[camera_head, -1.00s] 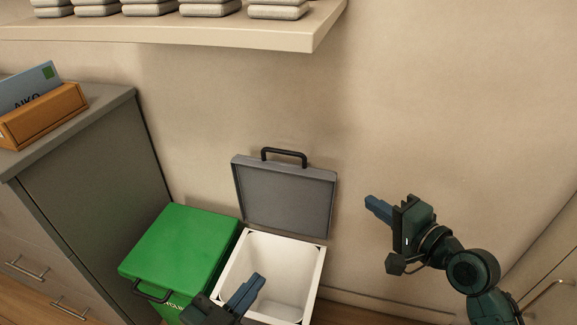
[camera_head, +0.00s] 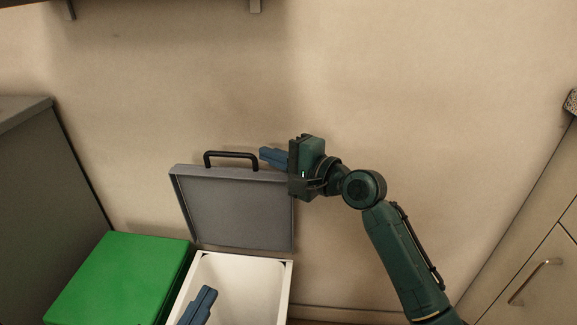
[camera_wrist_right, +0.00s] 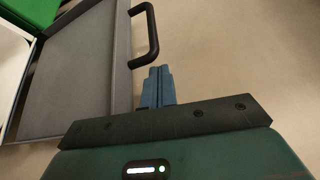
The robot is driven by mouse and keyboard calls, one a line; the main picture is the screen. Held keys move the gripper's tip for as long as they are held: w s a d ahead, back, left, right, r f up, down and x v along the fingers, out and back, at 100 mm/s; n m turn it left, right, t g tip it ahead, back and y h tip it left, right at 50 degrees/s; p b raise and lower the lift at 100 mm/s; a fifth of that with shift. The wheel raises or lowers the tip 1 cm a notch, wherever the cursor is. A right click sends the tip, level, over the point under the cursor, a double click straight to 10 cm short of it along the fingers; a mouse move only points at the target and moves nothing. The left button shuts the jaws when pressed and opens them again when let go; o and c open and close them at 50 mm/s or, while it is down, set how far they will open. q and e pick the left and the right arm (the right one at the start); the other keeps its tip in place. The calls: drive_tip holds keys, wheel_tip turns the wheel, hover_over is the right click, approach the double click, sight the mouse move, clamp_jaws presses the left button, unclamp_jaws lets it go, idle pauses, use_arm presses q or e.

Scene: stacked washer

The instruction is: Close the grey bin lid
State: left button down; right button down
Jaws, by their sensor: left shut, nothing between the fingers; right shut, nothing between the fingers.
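The grey bin lid (camera_head: 236,208) stands open and upright against the wall, with a black handle (camera_head: 231,155) on its top edge. It hinges on the white open bin (camera_head: 240,275) below. My right gripper (camera_head: 264,155) is shut and empty by the lid's upper right corner, just right of the handle. In the right wrist view its fingers (camera_wrist_right: 157,82) point past the lid's edge (camera_wrist_right: 85,75), close to the handle (camera_wrist_right: 147,38); I cannot tell whether they touch. My left gripper (camera_head: 207,296) is shut and empty over the bin's opening, partly cut off by the bottom edge.
A green lidded bin (camera_head: 120,280) stands directly left of the white bin. A grey cabinet (camera_head: 45,190) is at the left and a cabinet with a handle (camera_head: 540,275) at the right. A shelf edge (camera_head: 110,5) is overhead. The wall above the lid is clear.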

drive_tip(key=shift+w+a, duration=0.3)
